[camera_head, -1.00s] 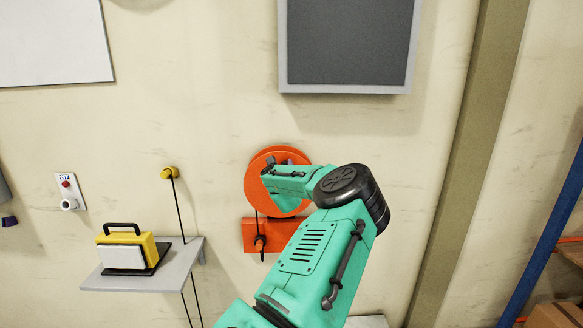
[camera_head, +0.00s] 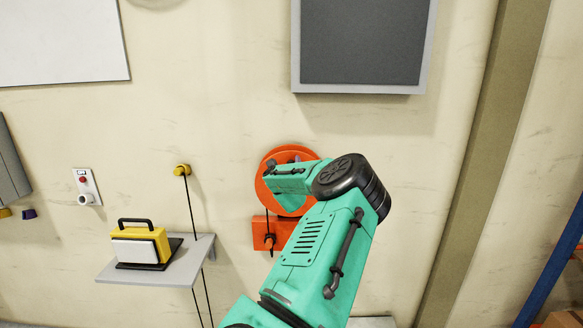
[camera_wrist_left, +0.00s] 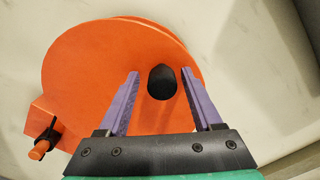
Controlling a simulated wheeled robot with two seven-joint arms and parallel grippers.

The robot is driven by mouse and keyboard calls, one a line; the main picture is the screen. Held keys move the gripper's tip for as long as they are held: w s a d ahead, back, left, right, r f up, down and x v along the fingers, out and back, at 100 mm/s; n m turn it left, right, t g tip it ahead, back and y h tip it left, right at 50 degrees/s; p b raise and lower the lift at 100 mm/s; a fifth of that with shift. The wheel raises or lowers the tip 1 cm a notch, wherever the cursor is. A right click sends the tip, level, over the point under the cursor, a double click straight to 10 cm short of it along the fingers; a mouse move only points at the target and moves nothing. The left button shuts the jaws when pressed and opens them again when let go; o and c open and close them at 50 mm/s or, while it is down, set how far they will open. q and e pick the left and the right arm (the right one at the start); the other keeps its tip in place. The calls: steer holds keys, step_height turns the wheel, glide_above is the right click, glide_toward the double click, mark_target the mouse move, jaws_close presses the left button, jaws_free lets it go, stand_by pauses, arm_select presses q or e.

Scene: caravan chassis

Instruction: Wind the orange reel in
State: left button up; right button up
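The orange reel (camera_head: 268,194) is mounted on the wall, partly hidden behind my green left arm in the head view. In the left wrist view the reel's round face (camera_wrist_left: 90,70) fills much of the picture. A black knob (camera_wrist_left: 162,82) stands on that face, towards its right side. My left gripper (camera_wrist_left: 161,72) has its two purple fingers apart, one on each side of the knob, with visible gaps on both sides. An orange bracket (camera_head: 260,230) with a small peg sits below the reel. My right gripper is not in view.
A grey shelf (camera_head: 125,273) left of the reel holds a yellow lamp-like box (camera_head: 139,243). A black cord (camera_head: 195,230) runs down from a yellow wall fitting (camera_head: 182,170) past the shelf. A grey-framed dark panel (camera_head: 362,42) hangs above.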

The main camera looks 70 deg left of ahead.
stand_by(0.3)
arm_select(q)
steer(key=b+v, duration=0.5)
steer(key=v, duration=0.9)
steer(key=shift+d, duration=0.3)
steer(key=shift+s+a, duration=0.1)
steer(key=shift+r, duration=0.1)
